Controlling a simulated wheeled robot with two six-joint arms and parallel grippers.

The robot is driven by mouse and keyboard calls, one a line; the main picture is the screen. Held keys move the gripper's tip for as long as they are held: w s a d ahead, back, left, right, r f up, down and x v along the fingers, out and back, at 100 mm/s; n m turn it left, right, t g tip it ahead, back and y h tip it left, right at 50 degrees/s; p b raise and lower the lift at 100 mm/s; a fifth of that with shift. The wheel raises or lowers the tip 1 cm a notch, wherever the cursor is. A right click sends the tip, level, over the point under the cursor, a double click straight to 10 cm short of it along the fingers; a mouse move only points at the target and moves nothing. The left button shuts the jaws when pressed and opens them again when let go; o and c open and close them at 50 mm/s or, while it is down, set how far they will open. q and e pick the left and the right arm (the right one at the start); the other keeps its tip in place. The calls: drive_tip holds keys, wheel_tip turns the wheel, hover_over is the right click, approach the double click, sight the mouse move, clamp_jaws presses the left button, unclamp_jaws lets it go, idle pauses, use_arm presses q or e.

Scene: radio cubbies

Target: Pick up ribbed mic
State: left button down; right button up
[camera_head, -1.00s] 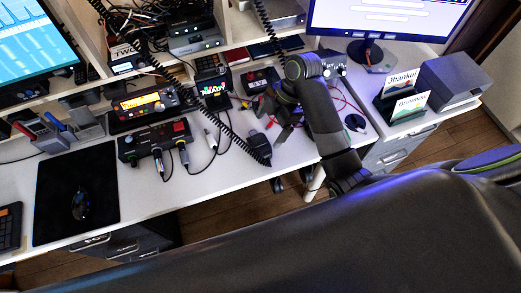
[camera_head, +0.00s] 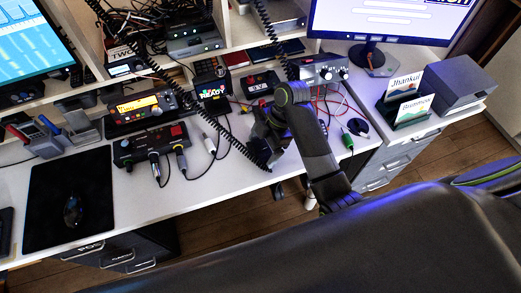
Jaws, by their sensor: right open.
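A black hand mic (camera_head: 258,151), which looks like the ribbed mic, lies on the white desk near its front edge, at the end of a black coiled cord. Its ribs are too small to make out. My right gripper (camera_head: 268,147) is over it, its jaws open, and covers much of it from view. I cannot tell whether the fingers touch the mic. My right arm comes in from the lower right. My left gripper is not in view.
A radio with an orange display (camera_head: 140,106) stands behind. A silver knobbed device (camera_head: 325,69) and red wires are to the right. A mouse mat (camera_head: 68,185) lies left.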

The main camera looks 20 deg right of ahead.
sight(263, 149)
drive_tip(key=c, duration=0.8)
wheel_tip(263, 149, up, 2)
drive_tip(key=shift+r, duration=0.2)
wheel_tip(263, 149, up, 6)
drive_tip(key=p, duration=0.5)
drive_tip(key=shift+r+p, duration=0.15)
drive_tip(key=shift+p, duration=0.15)
drive_tip(key=shift+r+p, duration=0.7)
